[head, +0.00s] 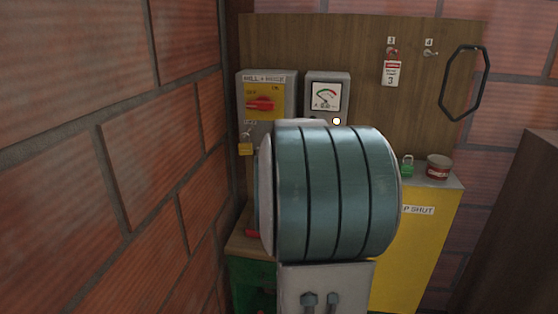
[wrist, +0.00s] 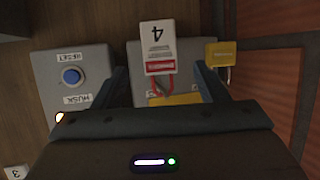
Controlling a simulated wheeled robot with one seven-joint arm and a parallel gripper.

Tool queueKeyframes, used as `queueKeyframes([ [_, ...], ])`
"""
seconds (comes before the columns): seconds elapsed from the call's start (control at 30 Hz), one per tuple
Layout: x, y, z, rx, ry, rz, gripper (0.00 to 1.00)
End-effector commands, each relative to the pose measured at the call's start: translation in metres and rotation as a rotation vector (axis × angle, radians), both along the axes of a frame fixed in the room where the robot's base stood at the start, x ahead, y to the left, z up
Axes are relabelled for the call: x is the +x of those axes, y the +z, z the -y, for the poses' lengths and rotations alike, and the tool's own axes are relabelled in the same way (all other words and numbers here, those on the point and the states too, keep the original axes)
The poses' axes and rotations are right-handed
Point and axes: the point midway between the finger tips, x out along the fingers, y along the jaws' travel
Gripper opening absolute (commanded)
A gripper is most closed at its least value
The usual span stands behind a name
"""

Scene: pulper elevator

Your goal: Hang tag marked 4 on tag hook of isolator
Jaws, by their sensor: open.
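The tag marked 4 (wrist: 158,45) is white with a red band and a red loop. It shows upside down in the wrist view, in front of the isolator's grey box (wrist: 133,70), its loop by the yellow plate (wrist: 160,101). I cannot make out whether the loop is around the tag hook. My gripper (wrist: 163,80) is open, its fingers apart on either side of the tag. In the head view the isolator (head: 285,88) has a red handle on yellow. My arm hides its lower part, the tag and my gripper there.
A yellow padlock (wrist: 221,54) hangs beside the isolator. A box with a blue button (wrist: 72,76) is on its other side. In the head view, tag 3 (head: 391,73) hangs on the board and hook 4 (head: 430,53) is empty. A brick wall (head: 150,150) stands close at left.

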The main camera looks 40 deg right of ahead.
Motion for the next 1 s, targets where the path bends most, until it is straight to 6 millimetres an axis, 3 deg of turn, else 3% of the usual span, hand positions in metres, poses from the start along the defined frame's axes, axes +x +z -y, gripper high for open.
queueKeyframes([
  [0.2, -0.029, 0.02, -0.02, -0.003, 0.0, -0.001, 0.67],
  [0.5, -0.057, 0.031, -0.04, -0.001, 0.001, 0.001, 0.67],
  [0.87, -0.062, 0.031, -0.045, 0.002, 0.004, -0.004, 0.67],
  [1.0, -0.064, 0.024, -0.073, 0.021, 0.032, -0.059, 0.67],
])
